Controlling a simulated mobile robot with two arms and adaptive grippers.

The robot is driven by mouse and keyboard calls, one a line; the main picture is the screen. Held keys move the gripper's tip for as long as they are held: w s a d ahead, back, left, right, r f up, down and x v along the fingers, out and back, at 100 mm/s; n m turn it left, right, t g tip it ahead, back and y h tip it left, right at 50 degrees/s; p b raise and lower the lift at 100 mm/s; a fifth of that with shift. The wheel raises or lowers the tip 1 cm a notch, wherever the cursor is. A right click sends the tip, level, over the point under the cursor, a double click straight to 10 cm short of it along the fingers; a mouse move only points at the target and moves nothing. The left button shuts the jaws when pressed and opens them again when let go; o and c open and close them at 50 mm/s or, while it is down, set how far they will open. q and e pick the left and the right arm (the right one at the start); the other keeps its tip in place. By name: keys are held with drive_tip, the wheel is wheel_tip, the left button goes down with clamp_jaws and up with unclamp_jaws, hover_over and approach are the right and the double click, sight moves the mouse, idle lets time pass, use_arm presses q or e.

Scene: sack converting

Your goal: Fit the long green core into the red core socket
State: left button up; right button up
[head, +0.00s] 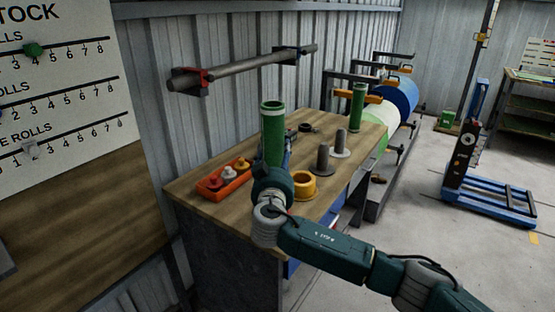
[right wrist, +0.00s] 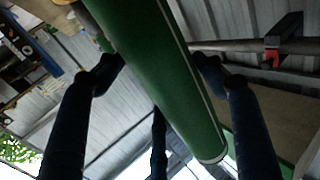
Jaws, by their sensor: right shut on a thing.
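A long green core (head: 272,135) with a pale band near its top end stands upright in my right gripper (head: 275,163), above the wooden table. The right wrist view shows the core (right wrist: 165,75) running between the gripper's fingers (right wrist: 158,80), which are shut on it. A dark bracket with a red part (head: 190,79) holds the left end of a grey bar on the wall, behind and left of the core; it also shows in the right wrist view (right wrist: 272,55). I cannot tell whether it is the red core socket. My left gripper is out of view.
The table (head: 225,170) bears an orange tray (head: 223,180) with small parts, a yellow ring-shaped holder (head: 303,186), two grey posts on bases (head: 323,160) and another green core (head: 358,108) standing at the back. Large rolls (head: 398,95) are beyond it.

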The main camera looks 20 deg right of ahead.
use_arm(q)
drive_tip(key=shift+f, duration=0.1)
use_arm(e)
drive_tip(key=shift+r, duration=0.1)
use_arm(q)
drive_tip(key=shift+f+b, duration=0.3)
drive_tip(key=shift+b, duration=0.05)
use_arm(e)
drive_tip(key=shift+s, duration=0.1)
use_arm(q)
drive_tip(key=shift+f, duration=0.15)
use_arm(e)
drive_tip(key=shift+d+b, duration=0.1)
drive_tip(key=shift+b, duration=0.35)
use_arm(q)
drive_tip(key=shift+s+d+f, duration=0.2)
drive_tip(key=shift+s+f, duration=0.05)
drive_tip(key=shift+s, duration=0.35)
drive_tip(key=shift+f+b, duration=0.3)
drive_tip(key=shift+b, duration=0.15)
